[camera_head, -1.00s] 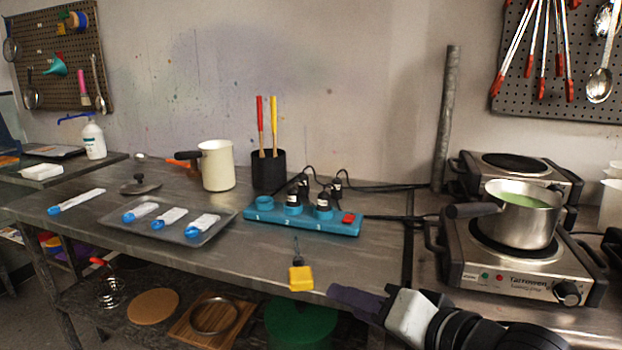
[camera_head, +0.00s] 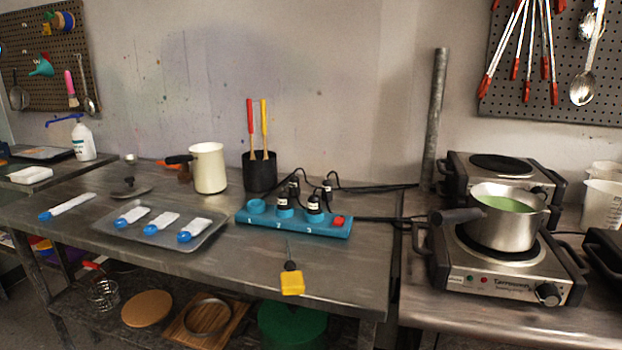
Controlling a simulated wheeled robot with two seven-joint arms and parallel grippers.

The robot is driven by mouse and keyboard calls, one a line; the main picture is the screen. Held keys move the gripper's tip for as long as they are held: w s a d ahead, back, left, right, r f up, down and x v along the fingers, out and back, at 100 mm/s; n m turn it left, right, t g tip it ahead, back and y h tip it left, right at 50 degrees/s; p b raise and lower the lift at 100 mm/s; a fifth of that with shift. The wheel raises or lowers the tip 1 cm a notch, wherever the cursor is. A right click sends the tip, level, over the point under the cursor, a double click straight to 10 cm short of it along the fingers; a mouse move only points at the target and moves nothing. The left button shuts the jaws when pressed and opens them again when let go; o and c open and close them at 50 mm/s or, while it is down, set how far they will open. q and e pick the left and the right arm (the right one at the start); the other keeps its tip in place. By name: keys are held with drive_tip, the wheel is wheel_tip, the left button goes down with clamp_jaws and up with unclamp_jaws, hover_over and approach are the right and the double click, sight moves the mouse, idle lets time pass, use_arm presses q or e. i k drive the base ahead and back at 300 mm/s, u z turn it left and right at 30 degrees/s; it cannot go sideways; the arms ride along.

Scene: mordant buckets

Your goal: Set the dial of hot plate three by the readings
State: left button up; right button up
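The front hot plate (camera_head: 506,284) stands on the right-hand bench, with a black dial (camera_head: 547,293) at the right of its front face. A steel pot (camera_head: 497,229) of green liquid sits on it. A second hot plate (camera_head: 495,167) stands behind it. I cannot read a number on either plate. A blue power strip (camera_head: 295,221) has numbered sockets, with black plugs in some and a red switch (camera_head: 338,221). A yellow block (camera_head: 291,283) on a thin dark stem lies at the bench's front edge. Neither gripper is in view.
A grey tray (camera_head: 207,238) holds several white, blue-ended packs; another pack (camera_head: 67,207) lies left of it. A cream pot (camera_head: 209,167) and a black holder (camera_head: 260,176) with red and yellow sticks stand behind. White jugs (camera_head: 601,204) stand at far right. The middle bench's front is mostly clear.

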sight(547, 294)
drive_tip(key=z, duration=3.3)
drive_tip(key=i, duration=1.45)
drive_tip(key=u, duration=2.75)
